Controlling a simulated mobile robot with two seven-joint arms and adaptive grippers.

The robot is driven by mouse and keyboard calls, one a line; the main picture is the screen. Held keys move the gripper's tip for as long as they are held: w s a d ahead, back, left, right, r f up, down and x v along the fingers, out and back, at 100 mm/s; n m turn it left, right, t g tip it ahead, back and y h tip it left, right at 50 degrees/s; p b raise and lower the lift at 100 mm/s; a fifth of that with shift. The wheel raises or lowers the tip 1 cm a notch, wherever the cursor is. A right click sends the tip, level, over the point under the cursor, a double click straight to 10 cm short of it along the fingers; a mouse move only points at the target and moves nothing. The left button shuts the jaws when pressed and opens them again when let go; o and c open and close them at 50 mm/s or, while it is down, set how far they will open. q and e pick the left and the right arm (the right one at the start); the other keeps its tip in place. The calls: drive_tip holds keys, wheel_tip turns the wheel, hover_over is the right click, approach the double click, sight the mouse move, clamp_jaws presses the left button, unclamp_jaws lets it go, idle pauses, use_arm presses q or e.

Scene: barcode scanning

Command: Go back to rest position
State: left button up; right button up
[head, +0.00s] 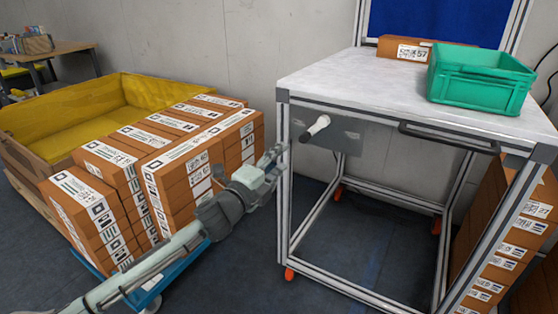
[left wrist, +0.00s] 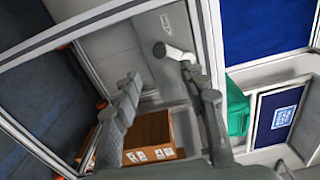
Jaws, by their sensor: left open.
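My left gripper (head: 274,160) is beside the front left leg of the white-topped table (head: 345,78), to the right of the stacked boxes. It is open, and its two fingers (left wrist: 163,82) stand apart with nothing between them in the left wrist view. A white handheld scanner (head: 316,127) sits in a holder on the table's grey side plate, just beyond the gripper. The scanner also shows near the fingertips in the left wrist view (left wrist: 172,51). My right gripper is in neither view.
Stacks of brown labelled boxes (head: 160,160) stand on a blue cart (head: 185,268) at the left, with a yellow-lined crate (head: 88,103) behind. A green crate (head: 480,82) and a brown box (head: 403,50) are on the tabletop. More boxes (head: 512,235) stand at the right. The floor under the table is clear.

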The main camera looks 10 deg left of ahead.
use_arm(q)
drive_tip(key=shift+f, duration=0.1)
drive_tip(key=s+a+f+n+g+y, duration=0.35)
drive_tip(key=s+f+n, duration=0.35)
drive_tip(key=f, duration=0.5)
drive_tip(key=s+a+f+n+g+y, duration=0.3)
drive_tip(key=s+a+f+n, duration=0.3)
drive_tip(key=f, duration=0.7)
drive_tip(key=s+f+n+g, duration=0.2)
drive_tip(key=s+f, duration=0.3)
drive_tip(key=s, duration=0.3)
drive_tip(key=s+f+n+g, duration=0.3)
drive_tip(key=s+f, duration=0.1)
drive_tip(key=s, duration=0.4)
drive_tip(key=s+a+f+n+g, duration=0.1)
drive_tip(key=s+f+n+g, duration=0.1)
drive_tip(key=s+f, duration=0.3)
drive_tip(key=s+g, duration=0.1)
drive_tip(key=s, duration=0.2)
drive_tip(key=shift+s+f+n, duration=0.2)
drive_tip(key=shift+f+n, duration=0.1)
drive_tip(key=shift+n, duration=0.1)
